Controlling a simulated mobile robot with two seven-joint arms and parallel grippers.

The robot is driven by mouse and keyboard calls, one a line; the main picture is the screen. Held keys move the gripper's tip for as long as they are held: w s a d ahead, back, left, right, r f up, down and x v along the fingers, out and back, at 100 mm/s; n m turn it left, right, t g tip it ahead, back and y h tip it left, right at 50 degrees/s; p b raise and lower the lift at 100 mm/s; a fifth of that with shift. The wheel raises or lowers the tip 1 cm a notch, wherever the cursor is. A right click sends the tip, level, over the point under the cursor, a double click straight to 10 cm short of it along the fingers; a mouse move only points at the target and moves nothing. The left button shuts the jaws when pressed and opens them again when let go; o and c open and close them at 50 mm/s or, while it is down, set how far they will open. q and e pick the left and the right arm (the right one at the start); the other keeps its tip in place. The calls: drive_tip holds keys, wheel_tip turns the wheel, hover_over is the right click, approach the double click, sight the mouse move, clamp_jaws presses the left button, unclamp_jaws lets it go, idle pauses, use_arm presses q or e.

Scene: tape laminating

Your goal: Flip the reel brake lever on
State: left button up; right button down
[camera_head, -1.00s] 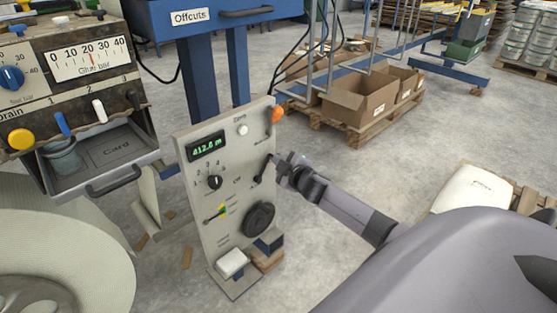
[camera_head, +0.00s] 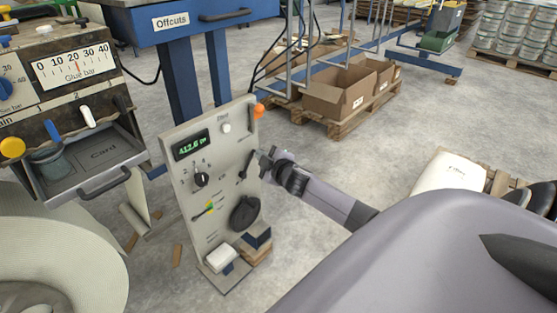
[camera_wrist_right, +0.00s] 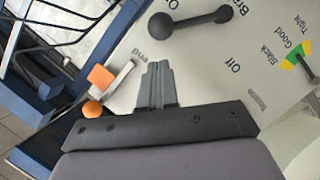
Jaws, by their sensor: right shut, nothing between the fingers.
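The reel brake lever (camera_head: 246,165) is a short black bar on the right side of the upright grey control panel (camera_head: 233,135). In the right wrist view the lever (camera_wrist_right: 190,23) has a large round hub at one end and a smaller knob at the other, with "Off" and a partly cut-off "Bra…" label beside it. My right gripper (camera_head: 263,158) is at the panel's right edge, close to the lever. In the wrist view its fingers (camera_wrist_right: 155,75) are together and empty, with a visible gap to the lever. My left gripper is not in view.
The panel also carries a green readout (camera_head: 191,145), a black selector knob (camera_head: 201,179), a dark handwheel (camera_head: 245,213) and an orange knob (camera_head: 259,110). A glue unit with a card drawer (camera_head: 100,165) stands left.

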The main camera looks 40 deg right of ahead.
drive_tip(key=p+v, duration=0.2)
drive_tip(key=v, duration=0.8)
drive_tip(key=shift+a+r+p, duration=0.2)
drive_tip(key=shift+r+p, duration=0.15)
drive_tip(key=shift+s, duration=0.15)
drive_tip(key=s+a+f+m+g+y, duration=0.25)
drive_tip(key=s+a+f, duration=0.25)
drive_tip(key=s+a, duration=0.55)
drive_tip(key=s+a+f+m+g+y, duration=0.25)
drive_tip(key=s+a+f, duration=0.4)
drive_tip(key=a, duration=0.65)
drive_tip(key=s+r+p, duration=0.3)
drive_tip(key=r+p, duration=1)
drive_tip(key=p, duration=0.1)
drive_tip(key=shift+s+a+m+p, duration=0.2)
drive_tip(key=shift+s+m+p, duration=0.1)
drive_tip(key=shift+s+m, duration=0.1)
